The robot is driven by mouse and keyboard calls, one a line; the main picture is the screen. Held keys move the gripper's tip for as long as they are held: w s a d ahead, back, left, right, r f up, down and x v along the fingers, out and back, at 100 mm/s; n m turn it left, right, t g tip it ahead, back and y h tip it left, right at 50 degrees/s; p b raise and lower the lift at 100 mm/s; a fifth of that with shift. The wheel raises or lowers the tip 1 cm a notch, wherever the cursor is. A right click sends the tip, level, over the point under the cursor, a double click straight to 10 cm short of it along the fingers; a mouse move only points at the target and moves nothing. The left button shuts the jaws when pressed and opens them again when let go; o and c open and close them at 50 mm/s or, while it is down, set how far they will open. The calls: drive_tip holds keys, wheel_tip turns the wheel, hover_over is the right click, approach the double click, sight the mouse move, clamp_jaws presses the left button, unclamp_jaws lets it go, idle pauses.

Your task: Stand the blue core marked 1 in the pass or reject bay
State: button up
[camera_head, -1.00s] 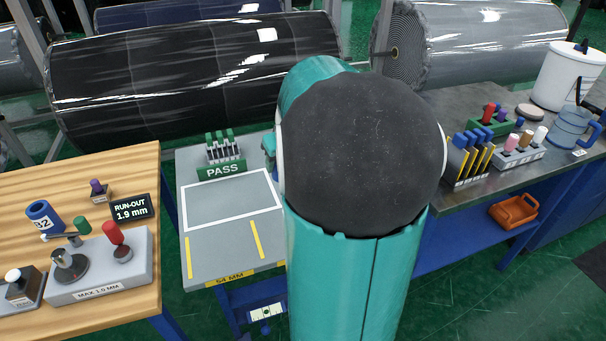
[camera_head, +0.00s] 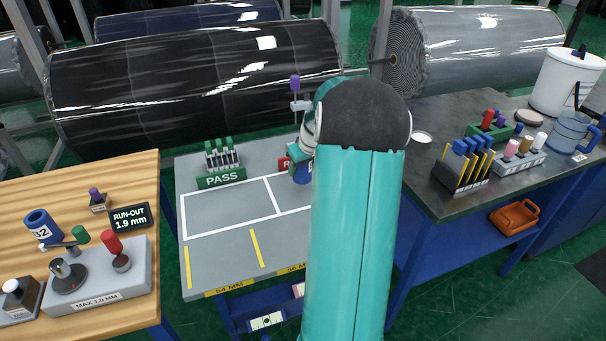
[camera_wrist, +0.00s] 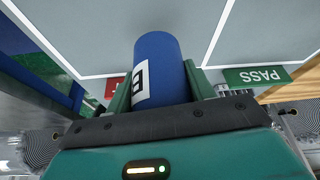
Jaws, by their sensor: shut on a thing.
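My gripper (camera_wrist: 158,88) is shut on a blue core (camera_wrist: 160,55), with one green jaw on each side of it. The core has a white label whose mark is turned and partly hidden by the gripper, so I cannot read it fully. In the head view the core (camera_head: 303,175) shows only in part beside my arm, over the grey bay table (camera_head: 215,262). A green PASS sign (camera_head: 221,180) stands at the table's back left. A red sign (camera_head: 284,163), mostly hidden, stands right of it. White lines mark two bays. I cannot tell whether the core touches the table.
Another blue core (camera_head: 42,226) labelled with two characters ending in 2 is on the wooden table (camera_head: 130,180) at left, near a gauge and a display (camera_head: 130,216) reading RUN-OUT 1.9 mm. Racks and a jug (camera_head: 568,130) stand on the right bench. The left bay looks empty.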

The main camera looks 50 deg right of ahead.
drive_tip(key=f, duration=0.3)
drive_tip(key=shift+w+d, duration=0.2)
drive_tip(key=shift+d, duration=0.2)
drive_tip(key=shift+f, duration=0.45)
drive_tip(key=o, duration=1.2)
drive_tip(key=shift+f, duration=0.15)
drive_tip(key=shift+c, duration=0.2)
